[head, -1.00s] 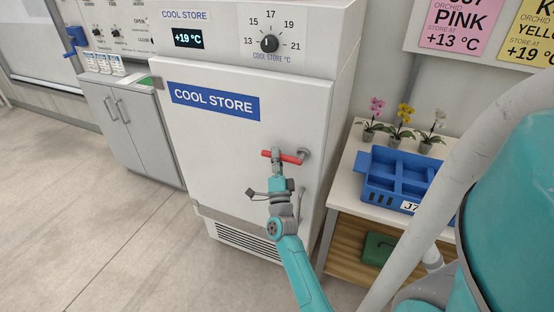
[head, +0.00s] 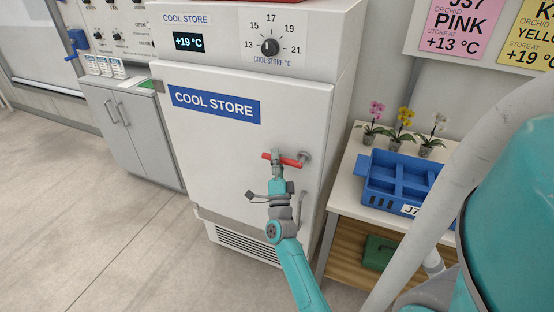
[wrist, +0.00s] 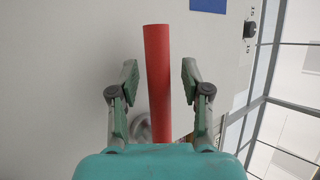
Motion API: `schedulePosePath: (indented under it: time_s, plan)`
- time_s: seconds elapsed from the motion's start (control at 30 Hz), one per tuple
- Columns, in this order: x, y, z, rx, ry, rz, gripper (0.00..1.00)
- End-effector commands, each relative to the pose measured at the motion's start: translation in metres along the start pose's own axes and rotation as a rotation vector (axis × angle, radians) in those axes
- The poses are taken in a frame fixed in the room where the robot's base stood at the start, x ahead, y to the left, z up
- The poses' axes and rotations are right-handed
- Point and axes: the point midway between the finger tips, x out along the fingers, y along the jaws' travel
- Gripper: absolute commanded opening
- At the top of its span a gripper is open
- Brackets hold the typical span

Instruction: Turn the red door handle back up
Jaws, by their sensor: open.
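The red door handle (head: 290,161) is on the white cool store door (head: 240,140), near its right edge. It lies about level, with its grey pivot (head: 304,157) at the right end. In the wrist view the red bar (wrist: 158,75) runs between my two fingers. My gripper (head: 277,157) is at the bar's left part, in front of the door. In the wrist view my gripper (wrist: 158,85) is open, with a gap on both sides of the bar. The pivot is partly hidden there.
A dial (head: 270,46) and a +19 °C display (head: 188,42) sit above the door. To the right, a table (head: 345,178) bears a blue crate (head: 378,199) and potted orchids (head: 401,130). A grey cabinet (head: 135,130) stands left. The floor in front is clear.

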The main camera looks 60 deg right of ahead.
Motion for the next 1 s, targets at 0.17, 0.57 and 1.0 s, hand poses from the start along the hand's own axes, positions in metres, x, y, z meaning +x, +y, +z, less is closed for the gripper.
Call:
schedulePosePath:
  time_s: [0.17,0.57,1.0]
  plan:
    - [-0.013,0.001,0.001,0.0,-0.002,0.003,0.47]
    - [-0.087,0.001,0.001,0.0,-0.003,0.003,0.47]
    - [-0.12,0.0,0.0,0.001,0.0,0.0,0.47]
